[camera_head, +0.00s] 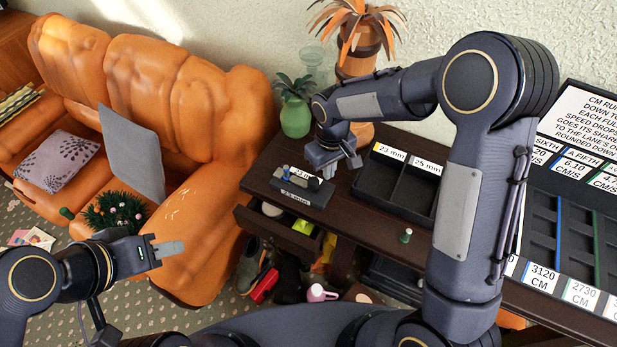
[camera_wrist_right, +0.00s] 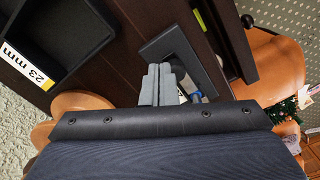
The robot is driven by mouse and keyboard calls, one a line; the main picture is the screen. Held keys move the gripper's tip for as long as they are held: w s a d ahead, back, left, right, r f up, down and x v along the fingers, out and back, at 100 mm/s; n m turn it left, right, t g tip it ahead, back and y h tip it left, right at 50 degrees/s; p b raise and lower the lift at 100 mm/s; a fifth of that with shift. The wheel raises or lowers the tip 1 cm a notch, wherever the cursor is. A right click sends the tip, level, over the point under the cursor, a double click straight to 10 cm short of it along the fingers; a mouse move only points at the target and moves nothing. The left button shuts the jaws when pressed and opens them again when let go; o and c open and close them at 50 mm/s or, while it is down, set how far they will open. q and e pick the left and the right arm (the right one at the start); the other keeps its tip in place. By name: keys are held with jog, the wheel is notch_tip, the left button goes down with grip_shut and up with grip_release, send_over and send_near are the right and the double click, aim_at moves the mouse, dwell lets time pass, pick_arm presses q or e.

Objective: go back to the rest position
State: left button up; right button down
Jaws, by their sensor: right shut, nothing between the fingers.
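My right gripper (camera_head: 331,168) is shut and empty, pointing down over the left part of the dark brown table (camera_head: 265,172). In the right wrist view its grey fingers (camera_wrist_right: 158,86) are together. Close by is a small dark holder (camera_head: 307,197) labelled 23 mm, with a blue item (camera_head: 285,172) at its left end. The holder also shows in the right wrist view (camera_wrist_right: 172,42), partly hidden behind the fingers. My left gripper (camera_head: 172,250) is at the lower left, in front of the orange sofa, with no object visible in it. Its fingers are seen nearly edge-on, so its opening is unclear.
A two-compartment tray (camera_head: 400,203) labelled 23 mm and 25 mm stands on the table. A small green peg (camera_head: 406,236) stands in front of it. A green vase (camera_head: 295,117) and an orange plant pot (camera_head: 358,62) are behind. An open drawer (camera_head: 280,232) juts out below the tabletop.

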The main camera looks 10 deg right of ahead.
jog(key=shift+r, duration=0.3)
jog(key=s+d+r+m+t+y, duration=0.2)
jog(key=s+d+r+m+y, duration=0.15)
jog(key=s+d+r, duration=0.7)
jog(key=s+r+m+t, duration=0.3)
jog(key=s+r, duration=0.1)
jog(key=s, duration=0.9)
jog(key=shift+a+t, duration=0.3)
jog(key=shift+a, duration=0.1)
